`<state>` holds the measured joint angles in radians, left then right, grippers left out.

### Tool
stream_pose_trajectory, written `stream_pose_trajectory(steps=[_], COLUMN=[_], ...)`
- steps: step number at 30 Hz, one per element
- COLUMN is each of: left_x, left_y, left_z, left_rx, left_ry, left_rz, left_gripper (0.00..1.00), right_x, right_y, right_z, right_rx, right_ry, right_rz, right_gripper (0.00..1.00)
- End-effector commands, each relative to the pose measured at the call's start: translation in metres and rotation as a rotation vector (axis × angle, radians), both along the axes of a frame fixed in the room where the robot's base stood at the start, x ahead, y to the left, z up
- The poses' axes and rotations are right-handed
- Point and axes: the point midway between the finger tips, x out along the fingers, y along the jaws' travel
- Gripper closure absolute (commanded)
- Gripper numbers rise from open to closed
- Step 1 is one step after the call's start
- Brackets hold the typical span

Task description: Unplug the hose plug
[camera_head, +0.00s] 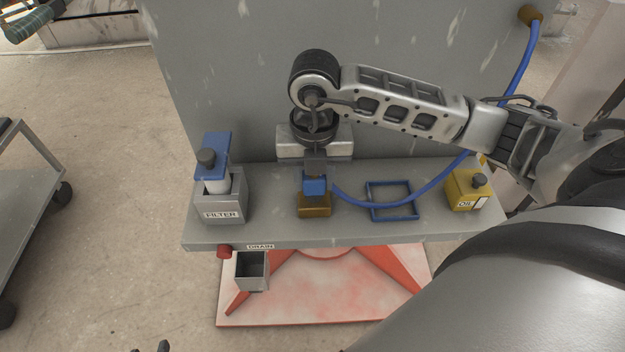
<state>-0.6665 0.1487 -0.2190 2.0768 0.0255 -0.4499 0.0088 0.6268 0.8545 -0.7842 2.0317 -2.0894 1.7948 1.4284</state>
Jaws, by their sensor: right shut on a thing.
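The hose plug (315,186) is a small blue block with the blue hose (405,205) leaving its right side. It is directly above a brass socket block (314,207) on the grey shelf and looks in contact with it. How far it is seated cannot be told. My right gripper (316,172) comes down from above, shut on the plug; its fingers partly hide the top. Two small dark tips at the bottom edge may belong to my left gripper (150,348); its state is unclear.
An empty blue square frame (391,216) lies on the shelf (270,232) right of the socket. A filter holder (222,200) stands left, a yellow oil box (467,189) right. The hose rises to a brass wall fitting (530,15). A drain box (251,271) hangs in front.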

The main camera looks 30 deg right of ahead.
Motion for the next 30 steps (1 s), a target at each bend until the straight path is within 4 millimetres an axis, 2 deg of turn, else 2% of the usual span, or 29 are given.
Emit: stream_pose_trajectory(steps=[30], left_x=[0.0], left_y=[0.0], left_z=[0.03], left_rx=[0.0], left_ry=[0.001], left_rz=[0.0], left_gripper=[0.64], right_x=[0.0], right_y=[0.0], right_z=[0.042], right_rx=[0.0], right_ry=[-0.001], right_rz=[-0.001], right_gripper=[1.0])
